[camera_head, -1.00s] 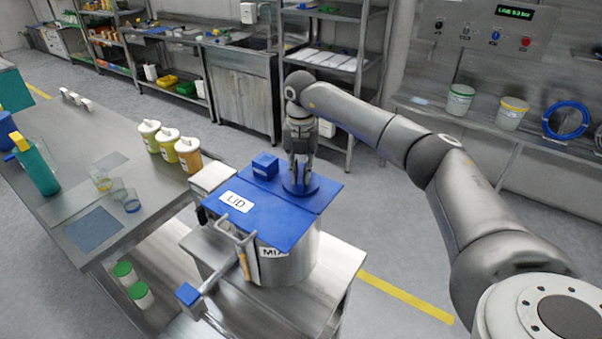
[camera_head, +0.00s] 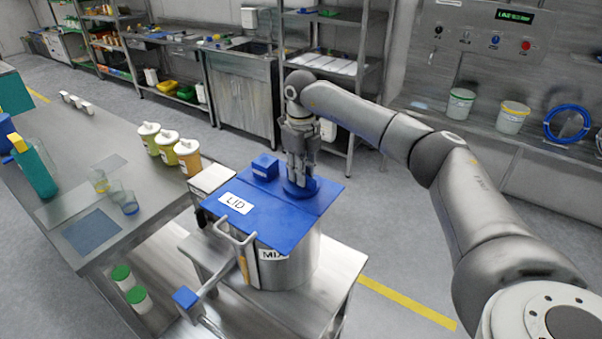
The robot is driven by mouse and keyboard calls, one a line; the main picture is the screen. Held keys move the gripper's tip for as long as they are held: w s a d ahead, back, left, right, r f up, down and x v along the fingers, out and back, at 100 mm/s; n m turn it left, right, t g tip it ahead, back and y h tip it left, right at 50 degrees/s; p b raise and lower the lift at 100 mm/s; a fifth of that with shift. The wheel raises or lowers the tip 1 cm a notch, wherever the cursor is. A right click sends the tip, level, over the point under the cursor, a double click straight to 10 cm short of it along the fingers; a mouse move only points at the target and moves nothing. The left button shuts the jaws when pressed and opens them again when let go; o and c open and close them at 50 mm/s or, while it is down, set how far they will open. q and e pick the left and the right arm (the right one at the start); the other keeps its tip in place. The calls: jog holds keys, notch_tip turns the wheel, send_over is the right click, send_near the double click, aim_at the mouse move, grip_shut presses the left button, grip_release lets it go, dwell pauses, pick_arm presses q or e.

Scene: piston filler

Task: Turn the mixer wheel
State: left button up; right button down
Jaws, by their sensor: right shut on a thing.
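The mixer is a steel pot (camera_head: 292,262) with a label that starts "MIX". It stands on a low steel table under a flat blue lid (camera_head: 270,217) marked "LID". The mixer wheel (camera_head: 301,193) is a blue round part at the lid's back edge. My right gripper (camera_head: 299,178) points straight down over the wheel, with its fingers shut on it. The fingers hide the wheel's middle and part of its far side. My left gripper is not in view.
A blue block (camera_head: 265,166) stands on the lid just left of my gripper. A bent metal handle (camera_head: 236,240) stands at the pot's front left. The steel worktable (camera_head: 150,215) at left holds several tubs and beakers. Open floor lies to the right.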

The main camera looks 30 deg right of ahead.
jog(key=shift+n, duration=0.7)
jog(key=c, duration=1.4)
grip_release()
notch_tip(320, 180, up, 12)
jog(key=shift+r, duration=0.1)
